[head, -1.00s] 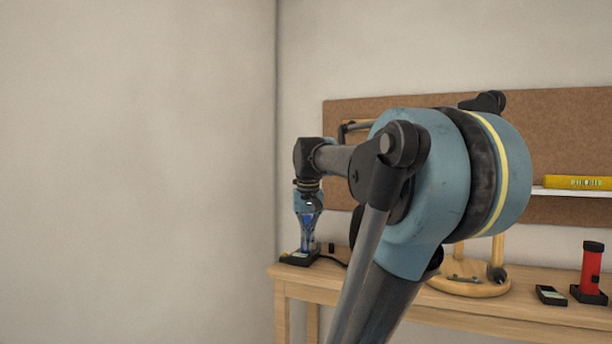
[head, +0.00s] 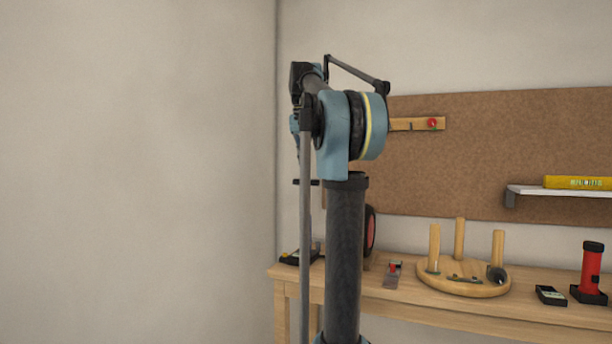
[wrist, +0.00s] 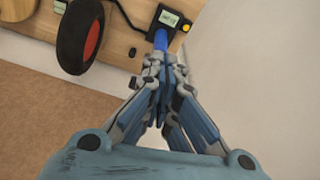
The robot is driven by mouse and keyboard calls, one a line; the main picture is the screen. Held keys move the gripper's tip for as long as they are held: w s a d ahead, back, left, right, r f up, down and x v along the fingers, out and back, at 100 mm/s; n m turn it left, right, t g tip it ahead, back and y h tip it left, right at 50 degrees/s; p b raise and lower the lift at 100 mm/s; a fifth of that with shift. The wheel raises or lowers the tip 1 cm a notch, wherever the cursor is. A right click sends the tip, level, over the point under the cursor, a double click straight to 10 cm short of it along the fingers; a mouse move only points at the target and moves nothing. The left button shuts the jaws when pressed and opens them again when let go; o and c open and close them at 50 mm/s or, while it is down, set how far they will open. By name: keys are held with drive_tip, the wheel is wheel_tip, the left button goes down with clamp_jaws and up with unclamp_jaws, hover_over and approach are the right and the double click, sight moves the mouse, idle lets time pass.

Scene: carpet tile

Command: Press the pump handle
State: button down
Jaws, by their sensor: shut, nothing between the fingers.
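The pump stands at the left end of the workbench. In the wrist view its blue barrel (wrist: 160,39) shows just beyond my fingertips, beside a black base with a small display (wrist: 172,17). In the head view the base (head: 297,257) is partly behind my arm. A dark crossbar that looks like the pump handle (head: 312,182) shows at its edges above the base; my arm covers most of it. My gripper (wrist: 158,72) is shut and empty, pointing down at the pump. In the head view it (head: 298,155) is mostly hidden, above the crossbar. Contact cannot be told.
A wheel with a red hub (wrist: 80,35) stands close beside the pump. An upturned wooden stool (head: 465,281), a small red-and-grey item (head: 393,275) and a red cylinder (head: 592,270) are farther right. A wall is close on the left.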

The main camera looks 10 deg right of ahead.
wheel_tip(320, 180, up, 8)
drive_tip(key=m, duration=0.2)
hover_over(304, 182)
drive_tip(key=shift+s+d+r, duration=0.1)
drive_tip(key=shift+r, duration=0.1)
drive_tip(key=shift+f, duration=0.1)
drive_tip(key=f, duration=0.4)
drive_tip(key=w+d+f, duration=0.1)
drive_tip(key=f, duration=0.8)
drive_tip(key=shift+w+d+f, duration=0.15)
drive_tip(key=shift+w+f, duration=0.2)
drive_tip(key=shift+w, duration=0.05)
wheel_tip(304, 182, down, 13)
drive_tip(key=shift+s+r, duration=0.1)
drive_tip(key=shift+r, duration=0.05)
idle(0.4)
drive_tip(key=r, duration=0.4)
drive_tip(key=s+a+r, duration=0.1)
drive_tip(key=r, duration=0.9)
drive_tip(key=shift+s+a, duration=0.15)
drive_tip(key=shift+s, duration=0.1)
drive_tip(key=shift+s+f, duration=0.1)
idle(1.1)
